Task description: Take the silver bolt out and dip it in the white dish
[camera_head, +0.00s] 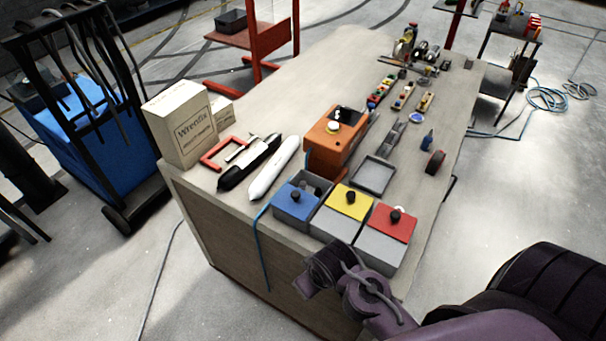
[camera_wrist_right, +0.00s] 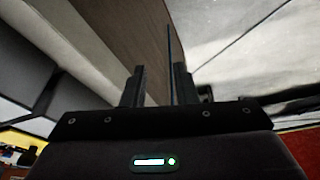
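My right gripper (camera_head: 318,274) hangs in front of the table's near edge, below the lidded boxes. In the right wrist view its two fingers (camera_wrist_right: 158,88) stand apart, with no held object visible; a thin dark line shows behind them. Three grey boxes stand along the near edge, with a blue lid (camera_head: 295,198), a yellow lid (camera_head: 350,203) and a red lid (camera_head: 393,222), each with a black knob. The blue-lidded box looks partly open at the back. I cannot make out the silver bolt or a white dish for certain. My left gripper is not in view.
Behind the boxes are an orange device (camera_head: 334,140) and a shallow grey tray (camera_head: 372,176). A black and a white elongated object (camera_head: 273,168), a red clamp (camera_head: 222,153) and a carton (camera_head: 181,124) are at left. Small parts fill the table's far right. A blue strap (camera_head: 262,250) hangs over the front.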

